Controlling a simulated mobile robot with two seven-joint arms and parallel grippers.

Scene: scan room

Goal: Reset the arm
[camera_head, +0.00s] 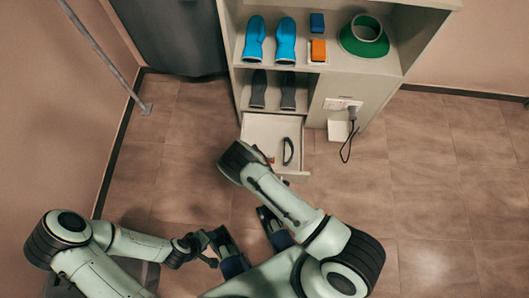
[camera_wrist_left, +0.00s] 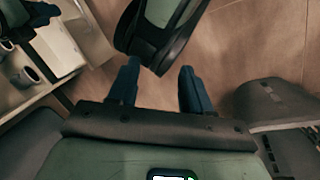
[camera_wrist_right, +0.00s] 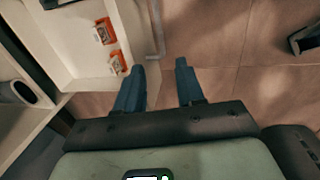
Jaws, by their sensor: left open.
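My left gripper (camera_wrist_left: 160,66) shows its two blue fingers spread apart in the left wrist view, with nothing held between them. A dark, ringed arm link of mine lies just ahead of them. In the head view both arms are bent over the floor in front of the cabinet. One arm reaches close to the open drawer (camera_head: 262,125) and hides part of it. I cannot tell clearly there which fingers belong to which arm.
The cabinet (camera_head: 395,55) holds blue shoes (camera_head: 270,40), a blue box (camera_head: 317,23), an orange box (camera_head: 318,50), a green ring-shaped item (camera_head: 364,37) and grey shoes (camera_head: 273,92). A dark strap (camera_head: 288,151) lies in the drawer. A metal pole (camera_head: 100,55) stands left. Floor at right is clear.

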